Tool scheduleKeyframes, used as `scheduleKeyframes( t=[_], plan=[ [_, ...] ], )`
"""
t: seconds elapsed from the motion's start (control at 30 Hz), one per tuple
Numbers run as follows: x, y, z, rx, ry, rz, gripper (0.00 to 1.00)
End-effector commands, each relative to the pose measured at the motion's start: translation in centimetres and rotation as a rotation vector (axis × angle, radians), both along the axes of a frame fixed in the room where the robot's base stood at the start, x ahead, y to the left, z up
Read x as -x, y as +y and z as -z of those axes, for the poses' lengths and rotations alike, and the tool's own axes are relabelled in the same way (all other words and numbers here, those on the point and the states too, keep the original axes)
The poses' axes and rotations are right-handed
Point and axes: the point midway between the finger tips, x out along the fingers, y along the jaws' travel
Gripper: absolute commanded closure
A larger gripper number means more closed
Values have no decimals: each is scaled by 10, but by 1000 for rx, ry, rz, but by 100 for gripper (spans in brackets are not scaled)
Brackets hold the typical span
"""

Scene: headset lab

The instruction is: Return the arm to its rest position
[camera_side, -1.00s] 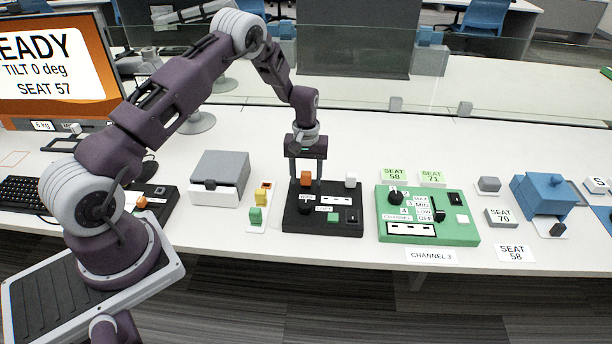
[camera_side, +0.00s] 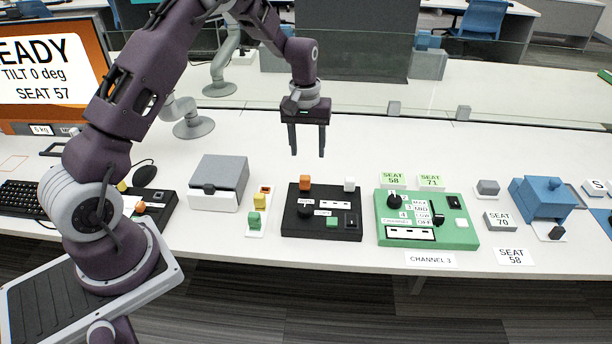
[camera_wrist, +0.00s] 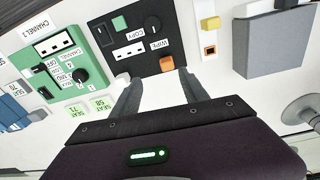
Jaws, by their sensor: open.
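My gripper (camera_side: 306,152) hangs in the air above and behind the black control box (camera_side: 335,230), fingers pointing down. Its two fingers are apart with nothing between them. In the wrist view my gripper (camera_wrist: 160,85) also shows open and empty, with the black box (camera_wrist: 135,68) beyond the fingertips. My arm is raised and bent, reaching over the table from its base at the lower left. The black box carries an orange button, a white button, a green button and a dark knob.
A green control box (camera_side: 459,235) stands right of the black box. A grey box (camera_side: 218,182) and a white strip with coloured blocks (camera_side: 256,217) stand left. A blue device (camera_side: 543,196) is further right. The monitor (camera_side: 55,68) reads READY. The table behind is largely clear.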

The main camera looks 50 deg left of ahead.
Motion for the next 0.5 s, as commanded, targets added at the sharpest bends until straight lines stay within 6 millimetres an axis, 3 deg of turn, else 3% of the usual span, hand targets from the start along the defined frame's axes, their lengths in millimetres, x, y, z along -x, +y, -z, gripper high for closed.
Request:
scheduleKeyframes(
  t=[0.03, 0.1, 0.23, 0.3, 0.37, 0.4, 0.5],
  plan=[
    [8, -15, -43, -2, -45, 45, 48],
    [34, -39, -100, -8, -99, 130, 48],
    [103, -80, -181, -31, -199, 293, 48],
    [149, -99, -209, -54, -251, 382, 48],
    [189, -112, -223, -78, -295, 458, 48],
    [214, -119, -228, -96, -321, 507, 48],
    [267, -129, -228, -140, -375, 603, 48]
  ],
)
